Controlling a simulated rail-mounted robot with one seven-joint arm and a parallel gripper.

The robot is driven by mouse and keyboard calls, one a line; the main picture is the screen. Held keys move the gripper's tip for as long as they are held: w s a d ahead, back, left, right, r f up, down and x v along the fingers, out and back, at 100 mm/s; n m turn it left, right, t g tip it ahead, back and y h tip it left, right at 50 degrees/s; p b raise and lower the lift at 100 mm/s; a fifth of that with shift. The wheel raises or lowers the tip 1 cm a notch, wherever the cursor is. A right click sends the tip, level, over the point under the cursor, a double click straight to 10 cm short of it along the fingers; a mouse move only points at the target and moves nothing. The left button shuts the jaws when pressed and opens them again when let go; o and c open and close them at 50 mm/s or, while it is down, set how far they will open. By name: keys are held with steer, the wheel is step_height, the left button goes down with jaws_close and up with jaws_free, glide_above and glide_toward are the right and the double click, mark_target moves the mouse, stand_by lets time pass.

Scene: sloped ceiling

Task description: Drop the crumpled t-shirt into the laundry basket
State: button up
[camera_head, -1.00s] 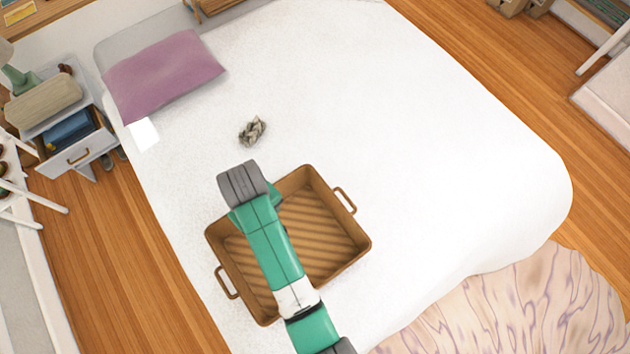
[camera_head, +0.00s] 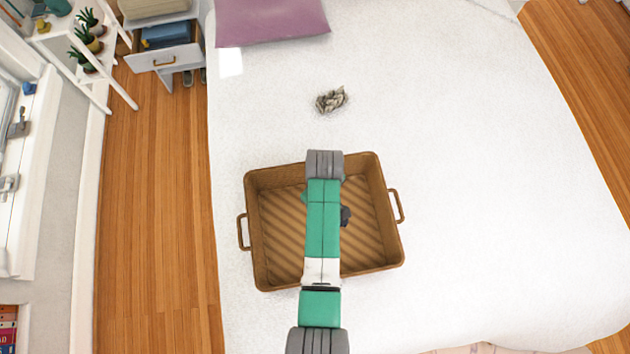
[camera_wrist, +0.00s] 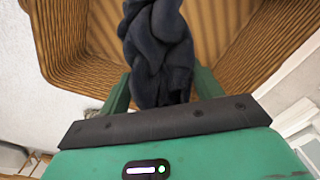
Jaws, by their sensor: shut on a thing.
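A dark navy crumpled cloth, seemingly the t-shirt (camera_wrist: 158,45), hangs between the green fingers of my gripper (camera_wrist: 163,88) in the wrist view. My gripper is shut on it. In the head view only a small dark bit of the cloth (camera_head: 345,216) shows beside my green arm, which hides the gripper. The brown woven laundry basket (camera_head: 384,243) stands on the bed, open at the top, with my arm across its middle. In the wrist view the basket's wall (camera_wrist: 62,45) surrounds the cloth; whether the cloth touches the floor of the basket I cannot tell.
A small grey-beige crumpled item (camera_head: 331,99) lies on the white bed (camera_head: 480,150) beyond the basket. A purple pillow (camera_head: 270,20) is at the top. A nightstand with an open drawer (camera_head: 165,58) and a plant shelf (camera_head: 100,95) stand at the left. The bed's right side is clear.

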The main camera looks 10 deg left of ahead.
step_height(320, 180, down, 2)
steer(key=shift+f+b, duration=0.2)
steer(key=shift+b, duration=0.45)
steer(key=shift+r, duration=0.1)
steer(key=o, duration=1.1)
steer(key=shift+o, duration=0.2)
steer(key=shift+r, duration=0.1)
step_height(320, 180, up, 8)
steer(key=shift+f+p, duration=0.2)
steer(key=shift+p, duration=0.25)
